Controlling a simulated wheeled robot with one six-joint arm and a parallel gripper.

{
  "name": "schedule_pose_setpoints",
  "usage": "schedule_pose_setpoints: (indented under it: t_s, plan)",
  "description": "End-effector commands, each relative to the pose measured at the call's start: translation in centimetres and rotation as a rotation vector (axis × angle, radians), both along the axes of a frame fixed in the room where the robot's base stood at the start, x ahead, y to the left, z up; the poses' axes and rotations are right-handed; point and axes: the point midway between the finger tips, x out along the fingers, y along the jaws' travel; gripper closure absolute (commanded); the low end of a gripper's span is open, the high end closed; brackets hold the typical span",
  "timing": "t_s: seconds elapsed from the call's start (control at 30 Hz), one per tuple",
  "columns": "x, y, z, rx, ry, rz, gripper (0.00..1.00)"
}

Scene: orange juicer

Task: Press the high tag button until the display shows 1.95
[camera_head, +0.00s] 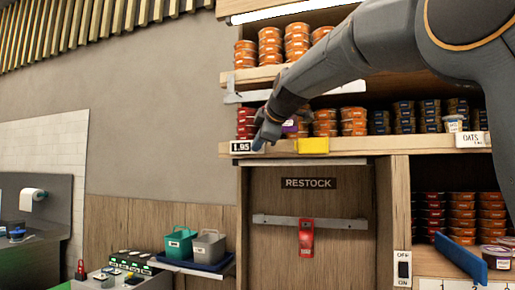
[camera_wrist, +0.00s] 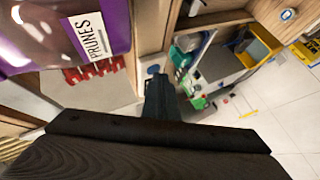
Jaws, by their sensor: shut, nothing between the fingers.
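The high tag (camera_head: 240,147) is a small dark display with a white frame on the edge of the middle shelf, and it reads 1.95. A blue button (camera_head: 257,145) sits at its right end, partly covered by my fingers. My gripper (camera_head: 261,138) is shut and empty, with its fingertips pointing down at the button. I cannot tell whether they touch it. In the wrist view the closed fingers (camera_wrist: 158,84) end close to a round blue spot (camera_wrist: 153,70), which looks like the button.
A purple PRUNES tub (camera_wrist: 92,38) is close beside my gripper. Orange tubs (camera_head: 325,122) line the shelf behind. A yellow tag (camera_head: 312,146) is on the shelf edge to the right. Below is a RESTOCK panel (camera_head: 350,200) with a red handle (camera_head: 306,240). Open wall lies left.

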Motion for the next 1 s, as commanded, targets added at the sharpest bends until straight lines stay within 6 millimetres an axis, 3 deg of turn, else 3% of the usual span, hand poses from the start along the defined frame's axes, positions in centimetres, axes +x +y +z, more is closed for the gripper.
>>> schedule_pose_setpoints:
  t_s: [0.4,1.0]
  plan:
    - [0.0,0.0,0.0,0.0,0.0,-0.001,1.0]
    - [-1.5,0.5,0.0,0.0,0.0,0.0,1.0]
